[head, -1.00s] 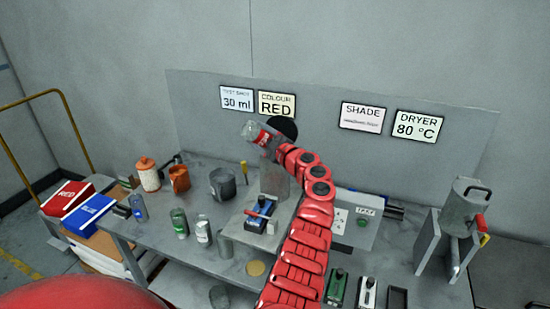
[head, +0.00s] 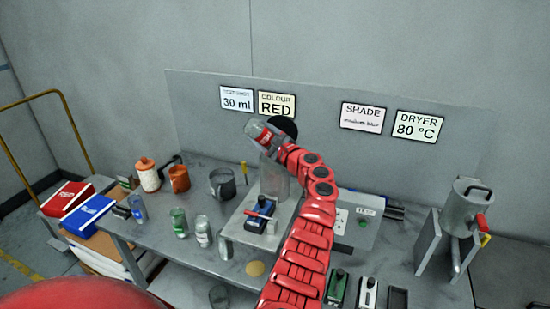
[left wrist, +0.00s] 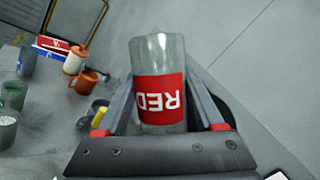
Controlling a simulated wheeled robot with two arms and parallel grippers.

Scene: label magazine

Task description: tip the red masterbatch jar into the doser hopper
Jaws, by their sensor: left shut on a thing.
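The red masterbatch jar (head: 264,136) is clear glass with a red label. It is held tilted above the bench, in front of the back panel. My left gripper (head: 275,150) is shut on it. In the left wrist view the jar (left wrist: 158,95) lies between the two fingers of the gripper (left wrist: 162,120), its RED label upside down. A grey see-through body, which looks like the doser hopper (head: 274,180), stands just below the jar. A black round part (head: 285,127) shows behind the jar. The hopper's mouth is hidden by the jar and my arm.
An orange mug (head: 179,179), a dark grey mug (head: 222,184) and several glass jars stand on the bench to the left. A control box (head: 357,225) and a metal canister (head: 465,208) on a stand are to the right.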

